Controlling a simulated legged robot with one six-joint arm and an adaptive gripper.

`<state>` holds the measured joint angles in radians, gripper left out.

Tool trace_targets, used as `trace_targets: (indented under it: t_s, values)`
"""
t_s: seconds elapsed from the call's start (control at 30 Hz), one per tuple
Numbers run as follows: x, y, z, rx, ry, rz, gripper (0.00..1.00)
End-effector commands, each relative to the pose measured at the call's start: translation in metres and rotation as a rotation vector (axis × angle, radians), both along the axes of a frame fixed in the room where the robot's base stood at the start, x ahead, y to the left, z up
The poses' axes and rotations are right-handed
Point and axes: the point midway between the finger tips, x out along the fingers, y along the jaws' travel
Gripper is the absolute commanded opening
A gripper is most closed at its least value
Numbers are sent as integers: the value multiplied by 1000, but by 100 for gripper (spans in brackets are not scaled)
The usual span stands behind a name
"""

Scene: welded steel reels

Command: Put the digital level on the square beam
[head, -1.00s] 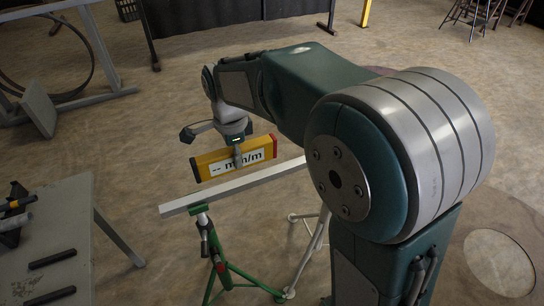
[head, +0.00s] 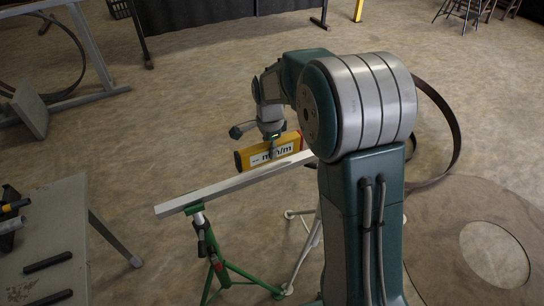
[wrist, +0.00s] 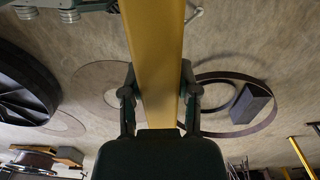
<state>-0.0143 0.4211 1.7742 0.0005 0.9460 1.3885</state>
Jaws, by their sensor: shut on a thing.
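The digital level (head: 253,158) is a yellow bar with a white "mm/m" label and dark ends. My gripper (head: 271,141) is shut on it from above, near its middle. In the wrist view, the fingers (wrist: 157,100) press on both sides of the yellow level (wrist: 155,50). The square beam (head: 205,195) is a pale bar lying on green and white stands, running from lower left to upper right. In the head view the level overlaps the beam's far edge, roughly parallel to it. I cannot tell whether they touch. My arm hides the beam's right end.
A grey table (head: 60,225) with dark tools stands at the left. The green stand (head: 215,262) supports the beam's near end. Large steel rings and discs (head: 480,235) lie at the right. Open floor lies behind the beam.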

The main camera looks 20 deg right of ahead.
Motion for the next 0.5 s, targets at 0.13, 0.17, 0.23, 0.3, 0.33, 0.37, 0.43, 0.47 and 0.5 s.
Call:
trace_targets:
  t_s: [0.13,0.17,0.23,0.3,0.33,0.37,0.43,0.47,0.5]
  values:
    - [5,-8,-11,0,1,-1,0]
    - [5,-8,-16,1,2,0,0]
    - [4,-8,-29,0,4,0,0]
    - [4,-7,-37,0,1,0,0]
    - [4,-7,-39,0,0,0,0]
    - [4,-7,-40,0,0,0,0]
    - [5,-7,-40,0,-2,0,0]
    - [5,-7,-40,0,-2,0,0]
    - [5,-7,-40,0,-2,0,0]
